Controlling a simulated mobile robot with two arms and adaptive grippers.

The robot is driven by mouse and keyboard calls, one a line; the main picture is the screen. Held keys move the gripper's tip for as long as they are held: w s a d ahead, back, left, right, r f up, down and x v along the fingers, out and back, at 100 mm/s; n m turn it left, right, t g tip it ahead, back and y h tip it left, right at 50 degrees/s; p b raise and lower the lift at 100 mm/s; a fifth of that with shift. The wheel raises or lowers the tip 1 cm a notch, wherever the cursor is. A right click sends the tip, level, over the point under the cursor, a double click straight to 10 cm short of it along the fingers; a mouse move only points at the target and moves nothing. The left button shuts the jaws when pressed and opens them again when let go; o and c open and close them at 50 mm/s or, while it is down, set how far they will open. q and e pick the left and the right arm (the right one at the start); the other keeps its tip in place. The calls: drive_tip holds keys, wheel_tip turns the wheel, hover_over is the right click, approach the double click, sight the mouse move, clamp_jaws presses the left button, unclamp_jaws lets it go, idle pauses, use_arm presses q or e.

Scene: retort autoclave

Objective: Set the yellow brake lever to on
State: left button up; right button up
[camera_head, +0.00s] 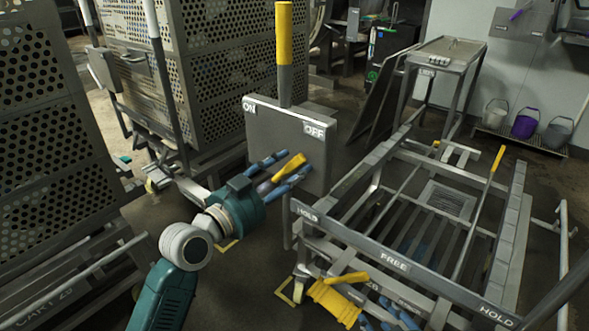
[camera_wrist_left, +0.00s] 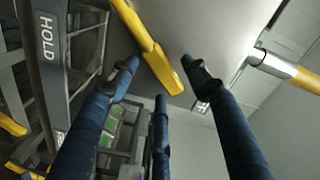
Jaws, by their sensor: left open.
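The yellow brake lever (camera_head: 284,40) stands upright on a grey shaft above the grey box (camera_head: 285,135) labelled ON at its left and OFF at its right. Its grip lies between the two labels. My left gripper (camera_head: 288,173) is open in front of the box's lower face, below the lever and apart from it. In the left wrist view its blue fingers (camera_wrist_left: 160,105) are spread. A yellow jointed piece (camera_wrist_left: 152,55) shows among them; I cannot tell whether it belongs to the gripper. My right gripper (camera_head: 385,318) shows partly at the bottom edge; its jaws are unclear.
A slatted cart frame (camera_head: 395,263) labelled HOLD and FREE, with its own yellow-tipped lever (camera_head: 497,160), stands right of the box. Perforated carts (camera_head: 215,60) stand at the left and behind. Buckets (camera_head: 524,124) stand by the far wall. Some floor is clear below the box.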

use_arm(q)
drive_tip(key=shift+x, duration=1.1)
use_arm(e)
drive_tip(key=shift+w+a+r+t, duration=0.25)
drive_tip(key=shift+w+r+t, duration=0.15)
drive_tip(key=shift+w+r, duration=0.2)
use_arm(q)
clamp_jaws()
drive_tip(key=n+p, duration=0.1)
drive_tip(key=w+a+r+n+p, duration=0.1)
drive_tip(key=shift+a+r+n, duration=0.15)
drive_tip(key=shift+a+n, duration=0.05)
drive_tip(key=shift+n, duration=0.2)
use_arm(e)
drive_tip(key=s+d+f+g+h, duration=0.1)
drive_tip(key=s+d+f+g, duration=0.3)
drive_tip(key=s, duration=0.7)
wheel_tip(320, 180, down, 4)
drive_tip(key=shift+s+r+g, duration=0.15)
drive_tip(key=shift+s+g, duration=0.15)
drive_tip(key=shift+g, duration=0.8)
